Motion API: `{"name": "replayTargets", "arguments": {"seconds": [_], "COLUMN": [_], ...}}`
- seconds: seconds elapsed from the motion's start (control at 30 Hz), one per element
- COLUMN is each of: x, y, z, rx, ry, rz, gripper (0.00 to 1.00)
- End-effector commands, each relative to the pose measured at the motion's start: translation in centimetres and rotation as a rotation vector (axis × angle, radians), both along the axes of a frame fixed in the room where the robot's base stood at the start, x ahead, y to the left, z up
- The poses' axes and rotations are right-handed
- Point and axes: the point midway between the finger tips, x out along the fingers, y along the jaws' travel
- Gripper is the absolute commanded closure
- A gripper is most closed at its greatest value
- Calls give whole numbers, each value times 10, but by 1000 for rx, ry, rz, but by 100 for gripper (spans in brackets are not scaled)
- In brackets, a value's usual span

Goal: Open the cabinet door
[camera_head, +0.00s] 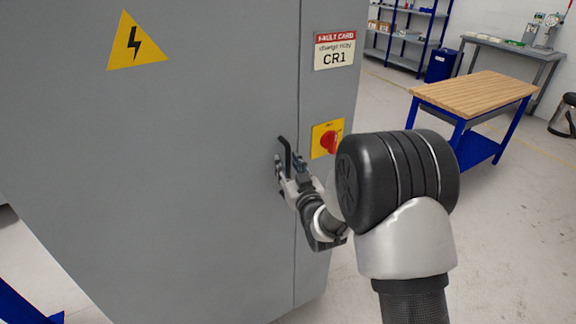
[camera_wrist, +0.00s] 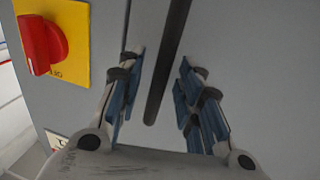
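The grey cabinet door (camera_head: 205,150) fills the left of the head view and lies flush with the frame along a vertical seam. Its black bar handle (camera_head: 286,155) is near the right edge of the door. My gripper (camera_head: 289,168) is at the handle. In the wrist view the handle (camera_wrist: 167,65) comes down between the fingers of my gripper (camera_wrist: 162,95), which are apart with a gap on both sides of it. The lower end of the handle is free. The fingers do not appear to touch it.
A red rotary switch (camera_head: 329,142) on a yellow plate sits right of the seam, close to my gripper. A fault card (camera_head: 335,50) is above it. A wood-topped bench (camera_head: 478,92) stands at the right, with open floor between.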

Motion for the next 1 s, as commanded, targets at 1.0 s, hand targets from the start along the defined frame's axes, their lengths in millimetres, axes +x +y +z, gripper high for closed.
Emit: {"name": "replayTargets", "arguments": {"seconds": [1.0], "x": [5], "y": [2], "z": [0], "rx": [0], "ry": [0], "rz": [0], "gripper": [100]}}
